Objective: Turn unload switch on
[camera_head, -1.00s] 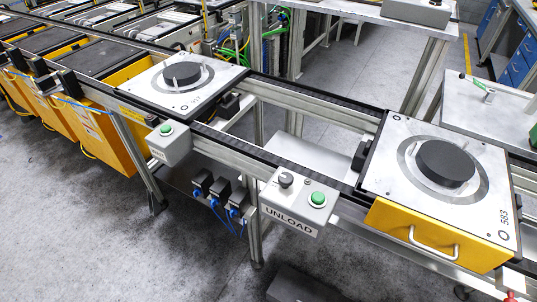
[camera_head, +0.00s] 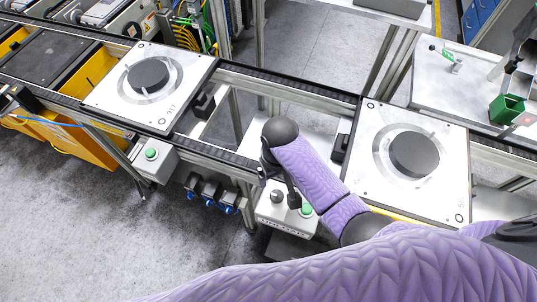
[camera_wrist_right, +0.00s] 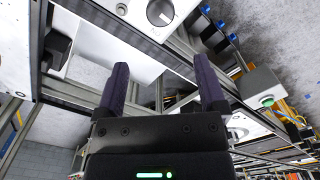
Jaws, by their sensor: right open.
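The unload switch (camera_head: 277,196) is a dark round knob on a light grey control box (camera_head: 271,216) fixed to the front rail. A green button (camera_head: 307,210) sits right of it. In the right wrist view the knob (camera_wrist_right: 160,12) shows at the top edge with a white pointer mark. My right gripper (camera_head: 290,192) points down at the box, close to the knob and partly in front of the box. In the wrist view its two dark fingers (camera_wrist_right: 162,72) are apart with nothing between them, and the knob lies beyond them. My left gripper is not in view.
A pallet with a black disc (camera_head: 460,140) sits right of the box, partly behind my arm. Another pallet (camera_head: 110,98) sits to the left on the conveyor. A second grey box with a green button (camera_head: 151,154) hangs on the left rail. The floor at front left is clear.

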